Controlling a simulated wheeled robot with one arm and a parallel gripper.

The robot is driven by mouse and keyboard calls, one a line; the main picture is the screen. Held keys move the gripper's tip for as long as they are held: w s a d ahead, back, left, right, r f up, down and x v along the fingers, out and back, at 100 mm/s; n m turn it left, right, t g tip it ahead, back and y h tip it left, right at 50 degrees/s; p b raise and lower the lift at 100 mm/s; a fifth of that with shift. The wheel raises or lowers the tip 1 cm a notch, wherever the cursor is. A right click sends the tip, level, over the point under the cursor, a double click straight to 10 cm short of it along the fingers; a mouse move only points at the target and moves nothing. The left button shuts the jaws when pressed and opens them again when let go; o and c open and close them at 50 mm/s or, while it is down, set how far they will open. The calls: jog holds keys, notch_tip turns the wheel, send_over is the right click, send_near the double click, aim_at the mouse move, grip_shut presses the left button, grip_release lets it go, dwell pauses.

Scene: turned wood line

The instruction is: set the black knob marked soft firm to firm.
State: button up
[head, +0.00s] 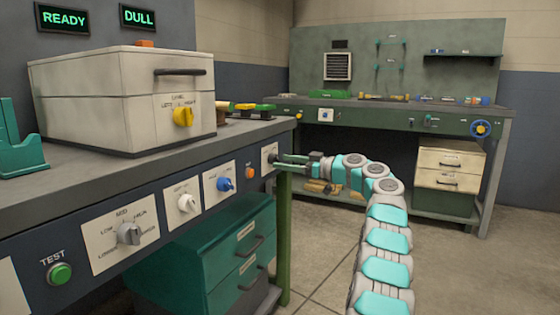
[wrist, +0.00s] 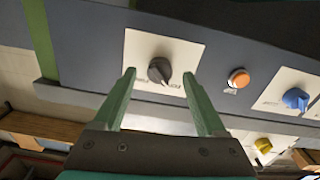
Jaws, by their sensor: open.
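The black knob (wrist: 159,71) sits on a white plate in the wrist view, with small dark lettering beside it that I cannot read. Its plate also shows in the head view (head: 267,152) at the far end of the bench's front panel, where my fingers partly cover the knob. My gripper (head: 283,160) is in front of this plate in the head view. In the wrist view my gripper (wrist: 159,75) is open, with one green finger on each side of the knob. I cannot tell whether the fingertips touch it. The knob's exact setting is unclear.
An orange button (wrist: 239,78) and a blue knob (wrist: 295,99) are beside the plate. Along the panel are a white knob (head: 187,203), a grey knob (head: 129,234) and a green button (head: 60,273). Green drawers (head: 215,250) stand beneath. Floor to the right is clear.

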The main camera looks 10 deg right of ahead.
jog(key=shift+x, duration=1.2)
jog(key=shift+c, duration=0.4)
grip_shut()
